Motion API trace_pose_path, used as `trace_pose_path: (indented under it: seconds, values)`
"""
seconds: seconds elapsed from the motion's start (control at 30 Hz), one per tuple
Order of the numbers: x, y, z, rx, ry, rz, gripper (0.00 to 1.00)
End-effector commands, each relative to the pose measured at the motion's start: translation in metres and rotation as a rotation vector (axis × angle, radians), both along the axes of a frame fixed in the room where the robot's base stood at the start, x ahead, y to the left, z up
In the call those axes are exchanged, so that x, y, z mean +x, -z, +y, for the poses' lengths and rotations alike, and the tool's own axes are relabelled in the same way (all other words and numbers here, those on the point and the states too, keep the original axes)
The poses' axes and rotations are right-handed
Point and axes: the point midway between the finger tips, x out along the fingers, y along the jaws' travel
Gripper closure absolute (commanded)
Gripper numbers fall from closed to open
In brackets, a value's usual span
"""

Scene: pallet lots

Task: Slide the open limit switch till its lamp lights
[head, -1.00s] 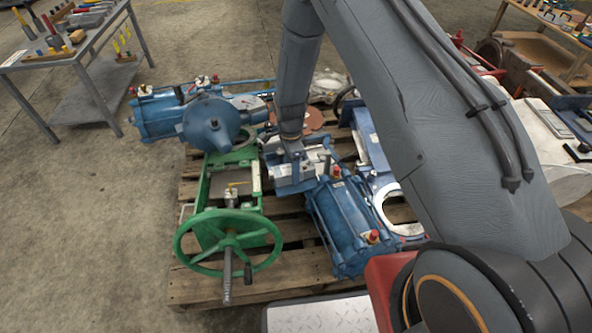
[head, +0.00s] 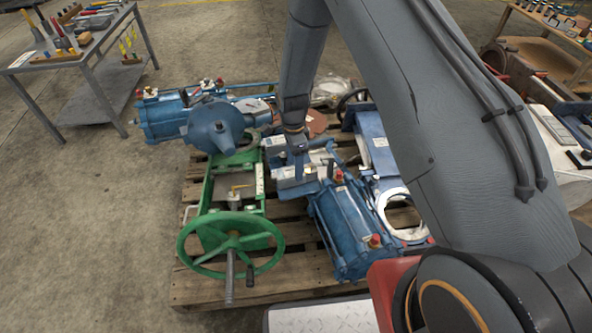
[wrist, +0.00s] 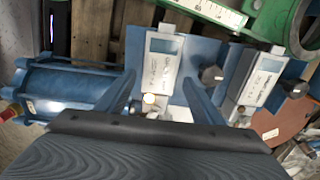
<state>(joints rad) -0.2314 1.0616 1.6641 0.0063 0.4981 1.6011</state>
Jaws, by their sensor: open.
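In the wrist view two grey limit switch boxes with white labels sit on blue brackets. One switch (wrist: 161,65) is between my fingers; the other (wrist: 258,88) is to the right. The label print is too small to tell which is the open one. In the head view my gripper (head: 298,168) is low over the blue actuator assembly, and my wrist hides part of the switches.
A green valve frame with a handwheel (head: 231,246) stands left of my gripper. A blue cylinder (head: 343,228) with red caps is close on the right. All rest on a wooden pallet (head: 205,285). A tool table (head: 85,45) stands at the back left, with bare floor between.

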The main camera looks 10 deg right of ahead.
Motion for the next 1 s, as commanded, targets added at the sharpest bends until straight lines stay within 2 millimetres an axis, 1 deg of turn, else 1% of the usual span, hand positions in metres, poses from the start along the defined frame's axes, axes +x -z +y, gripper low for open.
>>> trace_pose_path:
  seconds: [0.03, 0.1, 0.23, 0.37, 0.63, 0.73, 0.77, 0.87, 0.97, 1.0]
  values:
    - [0.001, -0.011, 0.000, 0.000, 0.000, -0.002, 0.39]
    - [0.002, -0.020, 0.000, 0.000, 0.000, -0.001, 0.39]
    - [0.003, -0.034, 0.000, 0.000, 0.000, -0.001, 0.39]
    - [0.003, -0.038, 0.000, 0.000, 0.000, 0.002, 0.39]
    - [0.003, -0.039, 0.000, 0.000, 0.000, 0.001, 0.39]
    - [0.003, -0.046, 0.001, 0.002, -0.017, -0.002, 0.39]
    - [0.002, -0.051, 0.002, 0.004, -0.028, -0.003, 0.39]
    - [-0.002, -0.078, 0.004, 0.012, -0.099, -0.009, 0.39]
    - [-0.013, -0.119, 0.007, 0.024, -0.213, -0.015, 0.39]
    - [-0.019, -0.137, 0.008, 0.029, -0.268, -0.019, 0.39]
